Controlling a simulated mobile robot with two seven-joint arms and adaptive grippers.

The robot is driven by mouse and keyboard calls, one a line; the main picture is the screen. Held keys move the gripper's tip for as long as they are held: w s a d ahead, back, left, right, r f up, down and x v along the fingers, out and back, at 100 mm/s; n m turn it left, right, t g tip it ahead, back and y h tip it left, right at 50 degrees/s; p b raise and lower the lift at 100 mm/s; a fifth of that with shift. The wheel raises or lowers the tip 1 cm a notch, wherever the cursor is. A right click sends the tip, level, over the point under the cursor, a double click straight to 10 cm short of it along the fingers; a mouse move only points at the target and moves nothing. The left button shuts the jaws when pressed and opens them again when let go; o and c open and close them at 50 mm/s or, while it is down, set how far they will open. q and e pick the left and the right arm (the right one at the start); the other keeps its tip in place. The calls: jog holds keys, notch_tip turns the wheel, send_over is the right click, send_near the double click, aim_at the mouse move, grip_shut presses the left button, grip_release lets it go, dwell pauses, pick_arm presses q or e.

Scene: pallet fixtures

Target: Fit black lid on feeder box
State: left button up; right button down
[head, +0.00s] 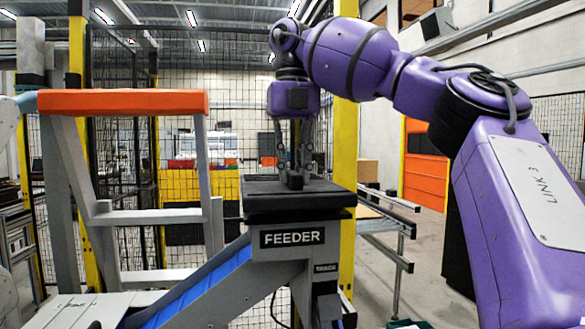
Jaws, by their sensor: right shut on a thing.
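The feeder box (267,254) stands in the middle of the head view, grey with a black label reading FEEDER. The flat black lid (328,196) lies level over the top of the box. I cannot tell whether it is fully seated, as dark parts merge at its lower edge. My right gripper (295,180) points straight down from above and is shut on the lid near its middle. The fingers hide the spot they grip. My left gripper is not in view.
A grey step ladder with an orange top (122,102) stands close on the left. A blue sloping chute (205,281) runs down left from the box. A yellow post (346,145) and black mesh fence stand behind. A metal roller rack (385,228) is at the right.

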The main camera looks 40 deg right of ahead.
jog(key=shift+f, duration=0.7)
jog(key=c, duration=1.6)
grip_release()
jog(key=shift+o, duration=0.2)
jog(key=shift+r, duration=3.75)
